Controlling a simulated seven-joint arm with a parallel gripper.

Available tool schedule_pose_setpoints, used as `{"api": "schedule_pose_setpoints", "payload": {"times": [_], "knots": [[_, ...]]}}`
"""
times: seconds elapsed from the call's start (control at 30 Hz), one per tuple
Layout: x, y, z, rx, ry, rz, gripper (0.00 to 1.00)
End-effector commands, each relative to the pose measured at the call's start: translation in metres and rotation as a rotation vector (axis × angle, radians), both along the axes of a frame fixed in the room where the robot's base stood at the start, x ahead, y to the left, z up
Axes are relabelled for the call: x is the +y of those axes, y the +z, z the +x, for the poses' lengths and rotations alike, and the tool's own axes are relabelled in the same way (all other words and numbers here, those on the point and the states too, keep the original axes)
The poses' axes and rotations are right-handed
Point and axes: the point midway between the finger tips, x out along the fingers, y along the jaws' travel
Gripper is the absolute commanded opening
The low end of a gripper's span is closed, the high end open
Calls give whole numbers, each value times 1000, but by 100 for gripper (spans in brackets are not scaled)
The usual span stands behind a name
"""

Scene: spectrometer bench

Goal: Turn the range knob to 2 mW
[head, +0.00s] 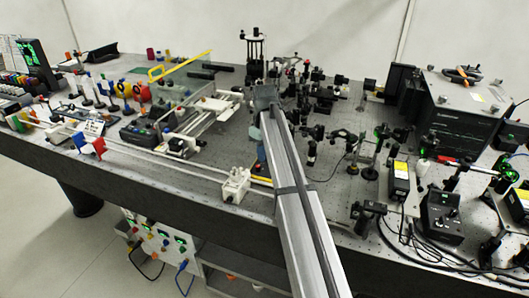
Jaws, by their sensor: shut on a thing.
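I cannot make out the range knob or a 2 mW mark at this size. A dark box with a small green display and controls (140,132) stands left of my arm, and another dark box with knobs (441,214) stands at the right; I cannot tell whether either carries the range knob. My silver arm rises from the bottom edge to the middle of the bench and covers what lies behind it. My gripper's fingers do not show, and neither does anything they may hold.
The dark optical bench (200,166) is crowded with posts and mounts. A large black instrument (452,115) stands at the back right. Cables lie at the front right. Bare patches remain around mid-bench.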

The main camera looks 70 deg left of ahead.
Motion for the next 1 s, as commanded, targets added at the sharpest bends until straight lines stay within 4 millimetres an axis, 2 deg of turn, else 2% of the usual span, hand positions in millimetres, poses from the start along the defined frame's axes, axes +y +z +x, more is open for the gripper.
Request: {"api": "schedule_pose_setpoints", "payload": {"times": [0.3, 0.33, 0.6, 0.87, 1.0], "knots": [[0, 0, 0, 0, 1, 0, 0], [0, 0, 0, 0, 1, 0, 21], [0, 0, 0, 0, 0, 0, 45], [0, 1, 0, 0, 0, 0, 45], [1, 11, 0, 0, 0, 1, 45]]}}
